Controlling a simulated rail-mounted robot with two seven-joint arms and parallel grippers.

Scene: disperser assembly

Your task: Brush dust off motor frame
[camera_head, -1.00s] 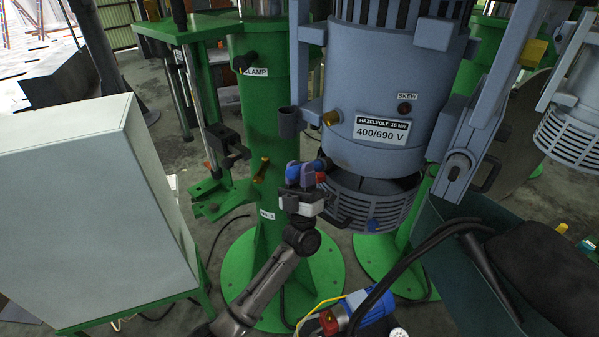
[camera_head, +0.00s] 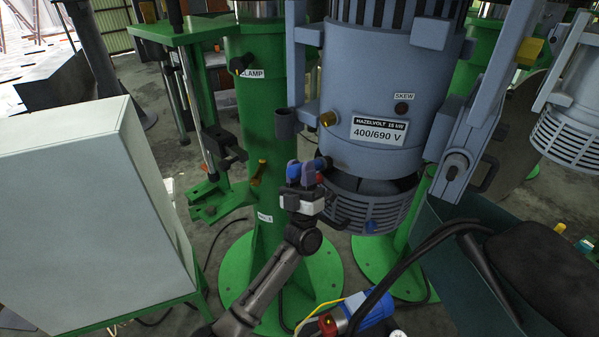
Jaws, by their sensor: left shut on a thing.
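The blue-grey motor frame (camera_head: 360,95) hangs upright at the centre, with a "400/690 V" plate and a slotted guard (camera_head: 372,205) at its lower end. My left gripper (camera_head: 305,178) is just left of the frame's lower edge, by the gap above the guard. It is shut on a small blue tool (camera_head: 316,165), perhaps the brush, pointing toward the frame. The bristles cannot be made out, nor whether the tool touches the frame. No dust can be made out. My right gripper is not in view.
A green column (camera_head: 259,120) with a round base stands close behind my left gripper. A large pale cabinet (camera_head: 85,200) fills the left. A blue and red device (camera_head: 375,308) and black cables lie at the front, with a dark seat-like shape (camera_head: 555,265) at right.

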